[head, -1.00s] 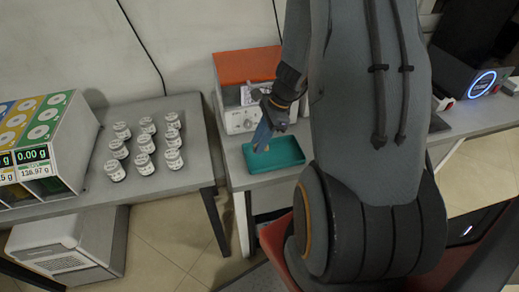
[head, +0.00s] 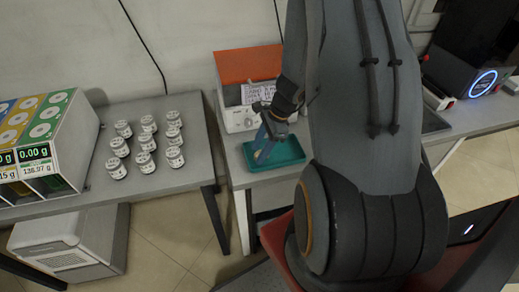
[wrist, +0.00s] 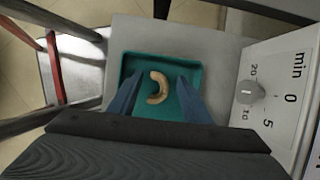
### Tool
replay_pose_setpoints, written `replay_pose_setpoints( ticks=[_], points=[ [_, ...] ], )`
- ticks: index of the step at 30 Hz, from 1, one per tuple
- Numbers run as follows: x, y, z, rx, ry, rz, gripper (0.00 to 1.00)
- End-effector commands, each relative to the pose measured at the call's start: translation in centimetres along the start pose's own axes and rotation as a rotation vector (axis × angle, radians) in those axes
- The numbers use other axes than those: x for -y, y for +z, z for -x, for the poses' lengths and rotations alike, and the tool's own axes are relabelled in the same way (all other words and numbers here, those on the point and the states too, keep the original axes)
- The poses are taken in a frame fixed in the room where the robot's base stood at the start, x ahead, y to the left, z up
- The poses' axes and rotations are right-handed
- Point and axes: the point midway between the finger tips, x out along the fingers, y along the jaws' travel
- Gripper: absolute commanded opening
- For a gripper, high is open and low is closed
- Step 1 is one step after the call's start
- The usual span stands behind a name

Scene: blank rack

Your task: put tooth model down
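The tooth model (wrist: 158,88) is a tan, C-shaped piece. In the wrist view it lies on the floor of the teal tray (wrist: 197,70), and a small tan part of it shows in the head view (head: 257,155). My gripper (wrist: 160,78) is open, with its two blue fingers on either side of the model and a gap showing on each side. In the head view my gripper (head: 264,145) points down into the tray (head: 290,151), which sits on a grey table. The fingers hide part of the model there.
A white device with an orange top (head: 247,66) and a timer knob (wrist: 249,92) stands close behind the tray. Several white-capped jars (head: 145,142) stand on the left table (head: 185,182). A gap separates the two tables.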

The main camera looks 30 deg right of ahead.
Motion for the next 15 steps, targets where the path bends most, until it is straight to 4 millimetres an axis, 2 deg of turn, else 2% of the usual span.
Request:
replay_pose_setpoints(
  ticks=[10, 15],
  points=[
    [0.0, 0.2, 0.4, 0.000, 0.000, 0.001, 0.44],
    [0.2, 0.1, 2.4, -0.001, -0.005, 0.002, 0.44]
  ],
)
